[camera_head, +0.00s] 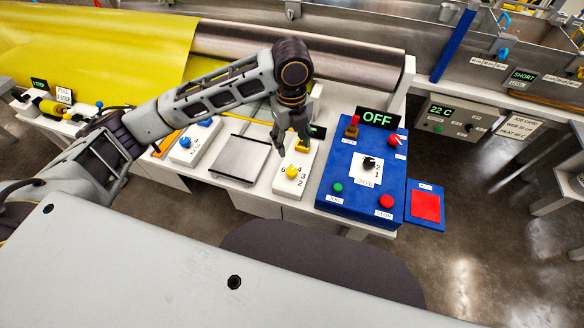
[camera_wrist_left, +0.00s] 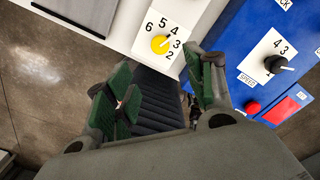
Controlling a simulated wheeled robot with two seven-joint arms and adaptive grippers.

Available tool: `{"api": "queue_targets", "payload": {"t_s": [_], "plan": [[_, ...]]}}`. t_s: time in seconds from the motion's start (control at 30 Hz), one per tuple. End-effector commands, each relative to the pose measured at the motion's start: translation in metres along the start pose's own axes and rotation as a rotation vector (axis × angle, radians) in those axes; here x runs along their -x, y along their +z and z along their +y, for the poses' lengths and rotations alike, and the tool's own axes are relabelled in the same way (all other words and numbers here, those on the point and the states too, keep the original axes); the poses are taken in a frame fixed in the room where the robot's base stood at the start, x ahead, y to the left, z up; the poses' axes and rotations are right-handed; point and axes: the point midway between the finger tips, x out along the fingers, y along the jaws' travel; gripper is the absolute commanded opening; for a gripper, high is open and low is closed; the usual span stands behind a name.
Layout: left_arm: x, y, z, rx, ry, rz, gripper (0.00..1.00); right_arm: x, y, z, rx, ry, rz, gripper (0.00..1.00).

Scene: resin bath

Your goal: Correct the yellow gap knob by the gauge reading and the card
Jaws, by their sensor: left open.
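The round yellow gap knob (camera_head: 292,172) sits on a white dial plate with printed numbers on the console. In the left wrist view the knob (camera_wrist_left: 160,45) shows just beyond my fingers, its small pointer mark aimed to the upper right, around 3 and 4; I cannot tell exactly. My left gripper (camera_head: 290,145) is open and empty, pointing down above and behind the knob, apart from it; its fingers (camera_wrist_left: 163,92) also show in the wrist view. A dark gauge display (camera_head: 318,132) is partly hidden beside the gripper, its reading unreadable. The job card (camera_head: 520,130) is at right, its text small.
A blue control box (camera_head: 345,205) with a speed knob, buttons and an OFF display (camera_head: 378,118) stands right of the dial plate. A grey plate (camera_head: 240,158) and a blue-knob panel (camera_head: 193,143) lie left. A yellow web and roller are behind. A panel reads 22 C (camera_head: 442,111).

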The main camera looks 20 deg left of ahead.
Motion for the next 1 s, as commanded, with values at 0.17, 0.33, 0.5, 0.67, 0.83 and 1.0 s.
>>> {"api": "queue_targets", "payload": {"t_s": [0.17,0.33,0.5,0.67,0.83,1.0], "plan": [[-0.005,0.0,0.0,0.001,0.0,0.001,0.54,0.0,-0.001,0.0,0.0,0.0,0.001,0.45],[-0.018,0.0,0.0,0.001,0.001,0.001,0.54,-0.001,-0.003,-0.002,-0.001,-0.002,0.002,0.45],[-0.039,0.0,0.001,0.001,0.002,0.002,0.54,-0.003,-0.007,-0.004,-0.002,-0.003,0.005,0.45],[-0.06,0.0,0.001,0.001,0.002,0.002,0.54,-0.003,-0.015,-0.005,-0.003,-0.005,0.013,0.45],[-0.082,0.0,0.001,0.0,0.002,0.001,0.54,-0.004,-0.024,-0.007,-0.005,-0.007,0.02,0.45],[-0.105,0.0,0.001,0.001,0.002,0.001,0.54,-0.004,-0.031,-0.008,-0.006,-0.008,0.027,0.45]]}}
